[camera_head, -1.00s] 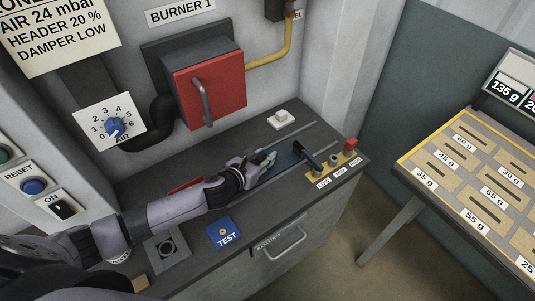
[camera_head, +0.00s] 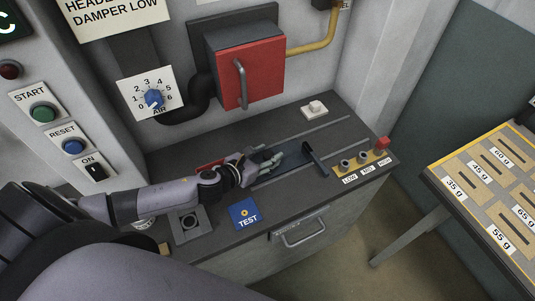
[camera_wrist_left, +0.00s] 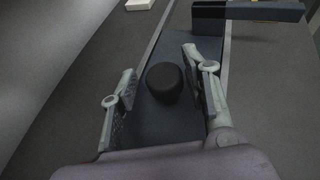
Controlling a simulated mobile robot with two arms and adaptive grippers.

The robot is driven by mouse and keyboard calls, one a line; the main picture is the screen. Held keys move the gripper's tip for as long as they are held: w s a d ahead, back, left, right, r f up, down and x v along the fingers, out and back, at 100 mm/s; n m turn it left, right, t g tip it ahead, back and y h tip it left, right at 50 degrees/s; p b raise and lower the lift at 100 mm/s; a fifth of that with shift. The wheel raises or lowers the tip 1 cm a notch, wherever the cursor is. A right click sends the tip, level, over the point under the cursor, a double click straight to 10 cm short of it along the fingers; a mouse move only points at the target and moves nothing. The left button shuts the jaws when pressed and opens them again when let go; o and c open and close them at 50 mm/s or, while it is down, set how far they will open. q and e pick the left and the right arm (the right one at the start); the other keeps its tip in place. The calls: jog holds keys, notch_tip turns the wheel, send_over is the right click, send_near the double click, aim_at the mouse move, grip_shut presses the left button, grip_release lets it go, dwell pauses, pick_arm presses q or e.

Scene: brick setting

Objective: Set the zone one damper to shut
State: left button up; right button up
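My left gripper (camera_head: 268,160) is low over the dark counter, above a blue-grey strip (camera_head: 292,155) between two rails. In the left wrist view its two fingers (camera_wrist_left: 163,65) are apart, either side of a round black knob (camera_wrist_left: 165,82) on the strip. A gap shows between the knob and each finger. No zone one label is legible. My right gripper is out of view.
Behind are a red box (camera_head: 257,78) with a grey handle and an AIR dial (camera_head: 154,98). LOW, MID and HIGH posts (camera_head: 362,160) stand at the right end. A blue TEST plate (camera_head: 244,213) lies in front. A white block (camera_head: 314,110) sits behind the strip.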

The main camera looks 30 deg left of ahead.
pick_arm(q)
jog(key=shift+w+d, duration=0.1)
jog(key=shift+d, duration=0.05)
jog(key=v, duration=1.2)
jog(key=shift+f, duration=0.1)
dwell(0.5)
